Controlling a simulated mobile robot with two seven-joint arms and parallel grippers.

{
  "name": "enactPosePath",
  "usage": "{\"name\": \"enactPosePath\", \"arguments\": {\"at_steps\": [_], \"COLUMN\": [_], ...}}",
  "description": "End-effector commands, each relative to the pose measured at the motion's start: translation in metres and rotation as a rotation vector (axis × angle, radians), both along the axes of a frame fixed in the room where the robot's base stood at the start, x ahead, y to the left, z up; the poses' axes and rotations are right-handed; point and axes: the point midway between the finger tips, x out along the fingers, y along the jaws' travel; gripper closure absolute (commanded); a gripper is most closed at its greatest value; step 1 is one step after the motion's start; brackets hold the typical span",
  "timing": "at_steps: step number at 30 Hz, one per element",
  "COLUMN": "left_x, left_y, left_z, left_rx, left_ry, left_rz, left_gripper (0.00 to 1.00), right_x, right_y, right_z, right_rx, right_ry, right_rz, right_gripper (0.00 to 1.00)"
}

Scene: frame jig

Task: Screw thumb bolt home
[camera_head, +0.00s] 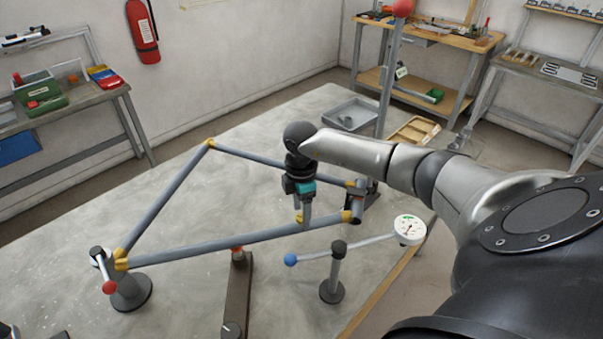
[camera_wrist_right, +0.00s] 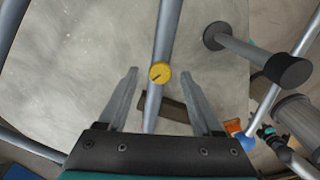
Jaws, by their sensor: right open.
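The thumb bolt (camera_wrist_right: 160,72) shows in the right wrist view as a round yellow head with a dark slot line, on a grey tube. My right gripper (camera_wrist_right: 150,74) is open, its two fingers on either side of the tube with the bolt head between them in the picture; I cannot tell whether they touch it. In the head view my right gripper (camera_head: 303,212) points down at the near tube of the grey frame (camera_head: 200,246), which has yellow corner joints. A small yellow patch shows by the fingertips there. My left gripper is not in view.
A clamp post with a red-knobbed handle (camera_head: 128,290) stands at the left corner. A dark support bar (camera_head: 237,295) lies under the near tube. A post with a blue-balled lever (camera_head: 335,275) and dial gauge (camera_head: 410,229) stands at right. The table (camera_head: 170,205) inside the frame is clear.

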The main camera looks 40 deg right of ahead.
Motion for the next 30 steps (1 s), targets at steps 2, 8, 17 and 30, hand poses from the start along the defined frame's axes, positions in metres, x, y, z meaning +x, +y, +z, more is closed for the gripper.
{"name": "enactPosePath", "arguments": {"at_steps": [2, 8, 17, 30], "left_x": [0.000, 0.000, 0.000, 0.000], "left_y": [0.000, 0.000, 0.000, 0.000], "left_z": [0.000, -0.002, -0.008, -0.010], "left_rx": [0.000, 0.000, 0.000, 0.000], "left_ry": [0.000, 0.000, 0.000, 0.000], "left_rz": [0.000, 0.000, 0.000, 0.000], "left_gripper": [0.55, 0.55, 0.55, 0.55], "right_x": [0.001, 0.001, 0.002, 0.001], "right_y": [-0.001, -0.001, -0.001, 0.000], "right_z": [0.009, 0.051, 0.119, 0.151], "right_rx": [0.000, -0.002, -0.001, -0.001], "right_ry": [-0.004, -0.007, -0.009, -0.003], "right_rz": [0.000, 0.000, -0.001, -0.002], "right_gripper": [0.33, 0.33, 0.33, 0.33]}}
